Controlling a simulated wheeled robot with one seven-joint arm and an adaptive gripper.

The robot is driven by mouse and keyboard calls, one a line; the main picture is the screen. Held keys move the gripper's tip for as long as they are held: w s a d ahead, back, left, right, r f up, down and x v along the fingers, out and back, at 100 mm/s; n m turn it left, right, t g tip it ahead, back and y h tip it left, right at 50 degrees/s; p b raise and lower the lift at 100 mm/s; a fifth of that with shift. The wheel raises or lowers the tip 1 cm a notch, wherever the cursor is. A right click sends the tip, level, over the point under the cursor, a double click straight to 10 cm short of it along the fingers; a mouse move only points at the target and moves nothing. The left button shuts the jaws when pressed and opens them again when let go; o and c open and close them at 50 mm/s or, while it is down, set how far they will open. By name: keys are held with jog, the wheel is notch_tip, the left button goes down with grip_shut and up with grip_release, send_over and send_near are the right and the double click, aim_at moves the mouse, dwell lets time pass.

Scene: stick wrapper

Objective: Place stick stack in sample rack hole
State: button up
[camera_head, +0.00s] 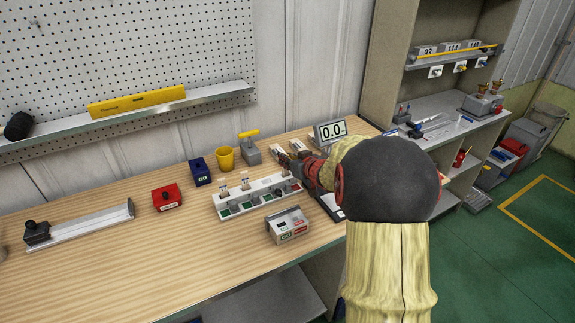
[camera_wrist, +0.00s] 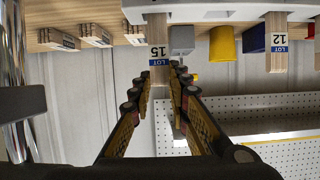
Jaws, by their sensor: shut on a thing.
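My gripper (camera_wrist: 161,72) is shut on a flat wooden stick stack (camera_wrist: 158,30) labelled LOT 15, seen in the wrist view, which is upside down. The stack overlaps the edge of the white sample rack (camera_wrist: 205,13) there; I cannot tell whether its end is in a hole. In the head view my gripper (camera_head: 288,163) is over the right end of the rack (camera_head: 232,211), with my arm hiding part of that area. A second stack (camera_wrist: 276,52), labelled LOT 12, stands upright at the rack. The rack's front has green and red marks.
Several wooden stacks (camera_wrist: 95,35) lie on the table beyond the rack. A blue box (camera_head: 200,172), red box (camera_head: 167,198) and yellow cup (camera_head: 225,158) stand behind and left of the rack. A grey device (camera_head: 287,226) is in front.

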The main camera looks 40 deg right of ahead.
jog(key=shift+f, duration=0.4)
jog(key=shift+f, duration=0.15)
jog(key=o, duration=0.8)
